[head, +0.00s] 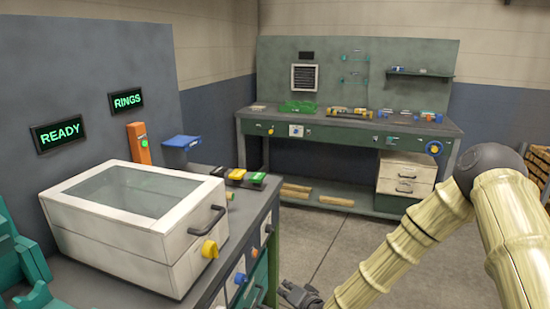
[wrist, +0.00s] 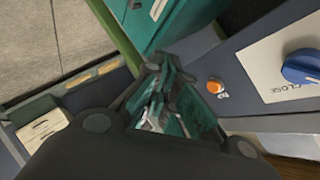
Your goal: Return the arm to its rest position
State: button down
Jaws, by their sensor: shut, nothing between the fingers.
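My arm (head: 405,250) is pale and banded with a dark elbow. It reaches from the right side of the head view down to the lower middle. My gripper (head: 301,294) is dark and sits low in the picture, just right of the near bench's front, partly cut off by the bottom edge. In the wrist view my gripper (wrist: 160,78) is shut and empty, with dark linkages and teal parts showing around it. It looks close to a panel with an orange button (wrist: 215,85) and a blue knob (wrist: 302,67) beside the word CLOSE.
A white box with a glazed lid (head: 130,185) stands on the near bench. Its black handle (head: 207,220) and a yellow knob (head: 209,249) stick out. Blocks (head: 236,175) sit behind it. A green workbench (head: 350,122) stands at the back. Open floor (head: 320,240) lies between.

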jog(key=s+d+f+n+g+h+p, duration=0.1)
jog(key=s+d+f+g+p, duration=0.2)
jog(key=s+f, duration=0.8)
jog(key=s+d+n+g+h, duration=0.1)
jog(key=s+d, duration=0.4)
jog(key=s, duration=0.6)
jog(key=s+d+f+n+g+h+p, duration=0.1)
jog(key=s+d+g, duration=0.3)
jog(key=s, duration=0.7)
jog(key=s+d+f+n+g+h+p, duration=0.1)
jog(key=s+d+g+h, duration=0.2)
jog(key=s+d, duration=0.5)
jog(key=s, duration=0.3)
jog(key=shift+s+n, duration=0.3)
jog(key=shift+w+a+f, duration=0.1)
jog(key=shift+w+a, duration=0.05)
jog(key=shift+a, duration=0.05)
